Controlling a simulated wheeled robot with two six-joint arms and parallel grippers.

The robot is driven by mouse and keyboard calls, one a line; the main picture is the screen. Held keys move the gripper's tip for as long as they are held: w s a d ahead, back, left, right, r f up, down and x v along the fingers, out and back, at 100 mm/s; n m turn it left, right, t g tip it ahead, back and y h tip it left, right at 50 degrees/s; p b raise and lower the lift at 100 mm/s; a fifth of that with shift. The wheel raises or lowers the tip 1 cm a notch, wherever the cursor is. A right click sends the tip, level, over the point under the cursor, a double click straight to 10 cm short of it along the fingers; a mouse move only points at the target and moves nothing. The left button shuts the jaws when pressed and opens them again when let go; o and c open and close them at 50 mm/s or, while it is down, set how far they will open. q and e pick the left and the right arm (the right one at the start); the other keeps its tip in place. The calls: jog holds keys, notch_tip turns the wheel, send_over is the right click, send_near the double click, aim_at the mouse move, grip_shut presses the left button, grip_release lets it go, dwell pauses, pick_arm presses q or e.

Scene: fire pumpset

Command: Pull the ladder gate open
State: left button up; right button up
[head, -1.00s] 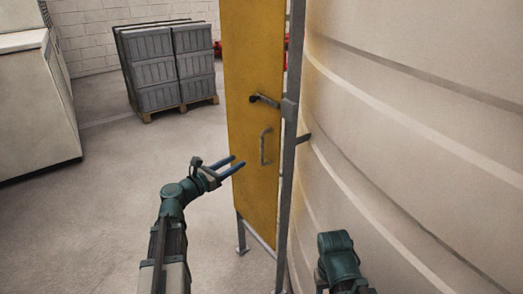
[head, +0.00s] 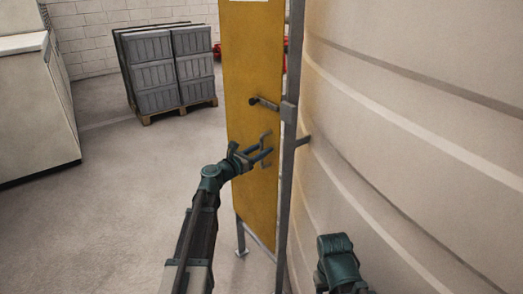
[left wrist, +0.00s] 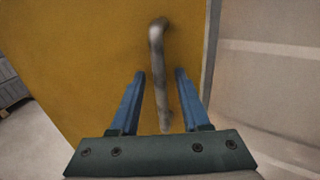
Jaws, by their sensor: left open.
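The ladder gate is a tall yellow panel (head: 252,90) on a grey post (head: 289,130), and it appears shut. A grey D-shaped handle (head: 266,137) sits on its face, below a dark latch lever (head: 264,102). My left gripper (head: 268,153) is open at the handle. In the left wrist view, the handle (left wrist: 158,60) runs upright between the two blue fingers (left wrist: 158,78), with a gap on each side. The handle's lower end lies between the fingers. My right arm shows at the lower right, but its gripper fingers cannot be made out.
A large pale ribbed tank (head: 420,120) fills the right side, close behind the post. Grey crates on a pallet (head: 172,75) stand at the back left. A pale cabinet (head: 35,110) stands at the far left. The floor left of the gate is clear.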

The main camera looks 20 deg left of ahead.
pick_arm(q)
jog(key=shift+d, duration=0.1)
grip_shut()
dwell(1.4)
